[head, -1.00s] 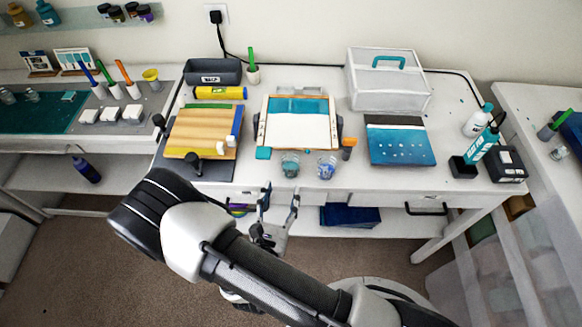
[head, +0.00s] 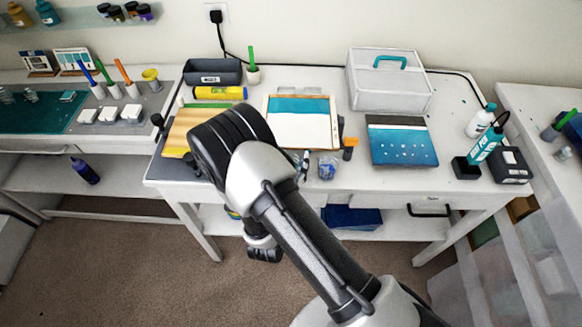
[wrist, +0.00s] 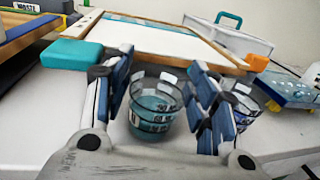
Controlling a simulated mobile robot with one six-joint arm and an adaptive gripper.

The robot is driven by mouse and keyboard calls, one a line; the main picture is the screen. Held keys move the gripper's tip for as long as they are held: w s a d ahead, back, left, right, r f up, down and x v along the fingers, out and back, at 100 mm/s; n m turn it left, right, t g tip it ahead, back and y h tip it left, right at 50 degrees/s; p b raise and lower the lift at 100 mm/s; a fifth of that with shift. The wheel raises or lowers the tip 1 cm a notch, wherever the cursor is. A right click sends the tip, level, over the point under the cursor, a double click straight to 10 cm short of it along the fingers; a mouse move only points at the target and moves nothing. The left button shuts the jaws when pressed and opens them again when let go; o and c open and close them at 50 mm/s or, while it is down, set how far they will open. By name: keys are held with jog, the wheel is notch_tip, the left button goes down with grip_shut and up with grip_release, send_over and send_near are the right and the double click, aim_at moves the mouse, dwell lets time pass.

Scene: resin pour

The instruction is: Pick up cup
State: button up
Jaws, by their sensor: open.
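A clear cup with teal liquid (wrist: 152,112) stands upright on the table in the wrist view. My gripper (wrist: 160,100) is open, with one finger on each side of this cup; I cannot tell whether either finger touches it. In the head view my arm hides this cup and most of the gripper. A second clear cup with bluish-purple contents (head: 327,167) stands just to the right. It also shows in the wrist view (wrist: 243,104), partly behind the right finger.
A wooden-framed panel (head: 303,130) lies behind the cups. A teal block (wrist: 72,53) sits to the left, and an orange-topped item (head: 350,147) to the right. A blue panel (head: 402,142) and a clear bin (head: 390,82) are farther right. The table's front edge is close.

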jog(key=shift+c, duration=0.4)
jog(key=c, duration=0.6)
jog(key=shift+c, duration=0.2)
notch_tip(320, 180, up, 20)
jog(key=p, duration=0.5)
